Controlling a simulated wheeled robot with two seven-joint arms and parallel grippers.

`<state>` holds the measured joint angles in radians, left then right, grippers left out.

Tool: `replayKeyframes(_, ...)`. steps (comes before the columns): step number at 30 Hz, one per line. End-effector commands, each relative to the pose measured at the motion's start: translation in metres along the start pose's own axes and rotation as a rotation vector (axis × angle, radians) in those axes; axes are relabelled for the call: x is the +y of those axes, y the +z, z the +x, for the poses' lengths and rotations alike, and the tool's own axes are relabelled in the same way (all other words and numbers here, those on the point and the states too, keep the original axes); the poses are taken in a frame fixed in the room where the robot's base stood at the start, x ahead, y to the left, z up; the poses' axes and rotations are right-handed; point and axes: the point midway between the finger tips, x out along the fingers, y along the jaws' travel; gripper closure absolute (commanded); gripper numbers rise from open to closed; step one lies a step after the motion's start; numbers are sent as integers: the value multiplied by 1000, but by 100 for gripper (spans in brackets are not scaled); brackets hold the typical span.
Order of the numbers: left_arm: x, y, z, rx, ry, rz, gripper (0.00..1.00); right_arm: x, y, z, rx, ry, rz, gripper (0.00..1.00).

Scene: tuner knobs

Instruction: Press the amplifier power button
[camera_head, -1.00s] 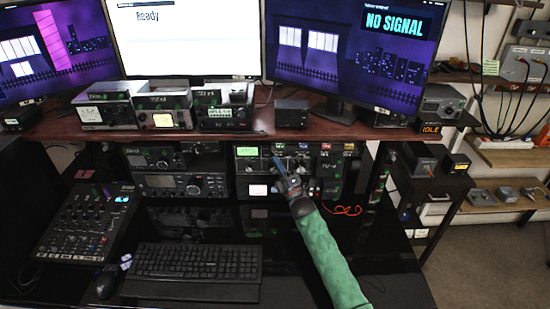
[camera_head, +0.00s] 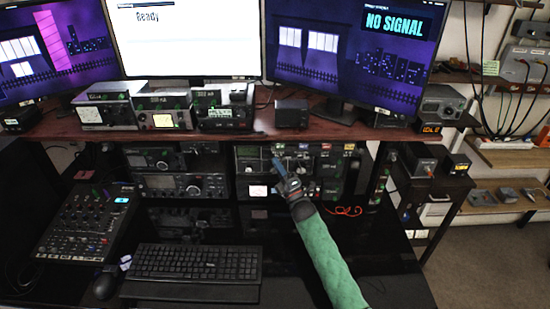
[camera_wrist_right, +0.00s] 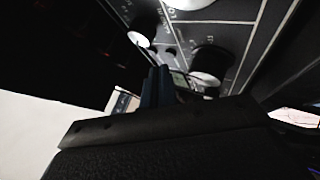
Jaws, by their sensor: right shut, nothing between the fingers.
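My right gripper (camera_head: 279,165) is shut and empty at the end of my green-sleeved arm. Its tips are in front of the black knobbed panel (camera_head: 325,161) under the shelf. In the right wrist view the closed bluish fingers (camera_wrist_right: 158,86) point at a dark panel with white lettering, between a knob (camera_wrist_right: 140,38) at upper left and another knob (camera_wrist_right: 208,68) at right. I cannot tell whether the tips touch the panel. No power button can be picked out, and I cannot tell which unit is the amplifier. My left gripper is out of view.
A wooden shelf (camera_head: 180,133) carrying several small radios overhangs the panel. Stacked radios (camera_head: 181,186) stand left of it. A mixer (camera_head: 88,222) and a keyboard (camera_head: 197,263) lie on the glossy black desk.

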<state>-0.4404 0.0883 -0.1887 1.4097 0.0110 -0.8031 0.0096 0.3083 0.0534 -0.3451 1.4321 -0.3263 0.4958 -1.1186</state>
Motion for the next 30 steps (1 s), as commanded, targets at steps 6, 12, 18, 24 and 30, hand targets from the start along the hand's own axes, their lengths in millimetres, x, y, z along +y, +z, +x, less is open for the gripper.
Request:
replayKeyframes(6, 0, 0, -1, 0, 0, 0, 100, 1, -1, -1, 0, 0, 0, 100)
replayKeyframes(12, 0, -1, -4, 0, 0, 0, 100, 9, -8, -12, 0, 0, 0, 100)
replayKeyframes(18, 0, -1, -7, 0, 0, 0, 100, 17, -17, -23, 1, 0, -1, 100)
replayKeyframes(24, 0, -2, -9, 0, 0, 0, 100, 25, -25, -34, 0, 0, 0, 100)
replayKeyframes(30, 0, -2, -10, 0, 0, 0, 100, 30, -30, -41, 0, 0, 0, 100)
